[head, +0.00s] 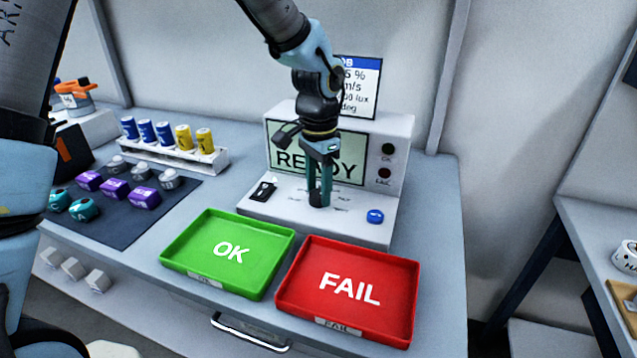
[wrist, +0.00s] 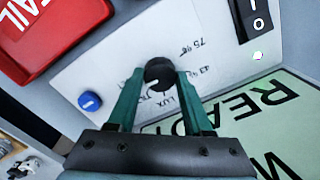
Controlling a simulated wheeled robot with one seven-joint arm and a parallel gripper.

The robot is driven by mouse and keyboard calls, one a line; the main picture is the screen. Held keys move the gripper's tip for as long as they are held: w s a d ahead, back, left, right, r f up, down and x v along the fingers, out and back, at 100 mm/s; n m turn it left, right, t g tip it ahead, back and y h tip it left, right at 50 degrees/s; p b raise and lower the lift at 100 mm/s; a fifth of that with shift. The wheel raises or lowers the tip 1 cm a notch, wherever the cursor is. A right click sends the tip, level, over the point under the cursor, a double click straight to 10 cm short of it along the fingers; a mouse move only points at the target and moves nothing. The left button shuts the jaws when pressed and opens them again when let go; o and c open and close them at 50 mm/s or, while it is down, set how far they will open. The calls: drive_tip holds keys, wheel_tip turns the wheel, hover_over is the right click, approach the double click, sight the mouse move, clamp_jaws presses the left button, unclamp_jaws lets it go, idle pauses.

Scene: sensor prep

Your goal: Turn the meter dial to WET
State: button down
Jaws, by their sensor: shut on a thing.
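The meter (head: 318,222) is a pale box on the bench, with a green screen (head: 283,160) that reads READY. Its dial (wrist: 159,71) is a round black knob with a small white mark, ringed by small printed labels. LUX is readable beside it in the wrist view; I cannot make out WET. My gripper (head: 319,203) points down over the meter's front panel. In the wrist view my gripper (wrist: 158,84) is shut on the dial, one green finger on each side. In the head view the fingers mostly hide the dial.
A black I/O switch (wrist: 254,20) and a blue button (head: 375,216) flank the dial. A green OK tray (head: 172,254) and a red FAIL tray (head: 408,318) lie in front. A dark mat (head: 122,228) with several sensors and a battery rack (head: 218,160) stand left.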

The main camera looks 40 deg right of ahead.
sight(319, 193)
drive_tip(key=shift+r+m, duration=0.1)
drive_tip(key=shift+m, duration=0.6)
drive_tip(key=shift+d+p, duration=0.1)
drive_tip(key=shift+p, duration=0.2)
drive_tip(key=shift+c, duration=1.6)
unclamp_jaws()
wheel_tip(319, 193, up, 11)
drive_tip(key=b, duration=0.1)
drive_tip(key=shift+b, duration=0.35)
